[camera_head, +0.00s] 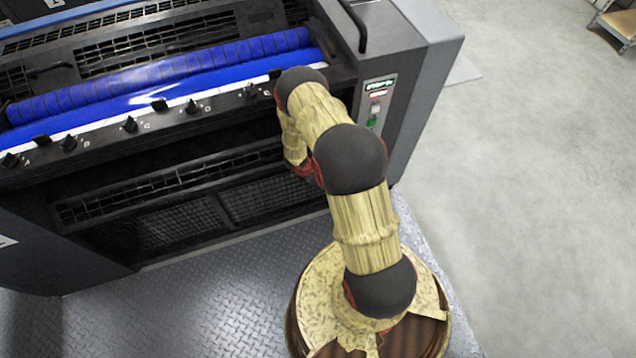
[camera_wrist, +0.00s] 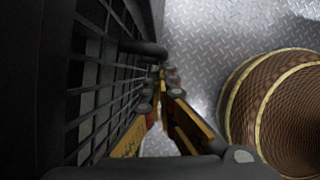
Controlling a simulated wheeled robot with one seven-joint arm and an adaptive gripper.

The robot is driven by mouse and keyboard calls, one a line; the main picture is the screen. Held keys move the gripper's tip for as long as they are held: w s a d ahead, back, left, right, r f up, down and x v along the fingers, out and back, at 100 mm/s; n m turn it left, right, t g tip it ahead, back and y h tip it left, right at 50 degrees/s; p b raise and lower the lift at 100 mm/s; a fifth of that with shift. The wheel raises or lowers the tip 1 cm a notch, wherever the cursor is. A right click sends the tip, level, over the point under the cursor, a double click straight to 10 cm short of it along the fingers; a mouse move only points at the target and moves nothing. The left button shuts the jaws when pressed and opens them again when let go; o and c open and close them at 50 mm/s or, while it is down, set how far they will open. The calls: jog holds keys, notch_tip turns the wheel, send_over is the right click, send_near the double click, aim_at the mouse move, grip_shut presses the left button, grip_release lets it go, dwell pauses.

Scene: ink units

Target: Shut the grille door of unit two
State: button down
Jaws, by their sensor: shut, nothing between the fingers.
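The ink unit (camera_head: 130,150) is a black machine with blue rollers. A long slatted grille (camera_head: 170,185) runs across its lower front, with mesh panels beneath it. I cannot tell which grille belongs to unit two's door, nor how far it stands open. In the wrist view a black grille (camera_wrist: 100,85) fills the left side, and a dark rounded bar (camera_wrist: 145,48) juts from it. My gripper (camera_wrist: 162,75) is shut and empty, close beside this grille with its tips near the bar. Contact is unclear. My arm hides the gripper in the head view.
A row of knobs (camera_head: 130,125) lines the ledge below the blue roller (camera_head: 200,80). A control panel (camera_head: 376,100) with a green button is at the right. Diamond-plate floor (camera_head: 200,305) lies in front; open concrete floor (camera_head: 530,180) lies right.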

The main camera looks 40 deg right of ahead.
jog(key=w+a+r+p, duration=0.1)
jog(key=a+r+p, duration=0.2)
jog(key=a+r, duration=0.4)
jog(key=shift+v, duration=1.2)
jog(key=shift+d, duration=0.15)
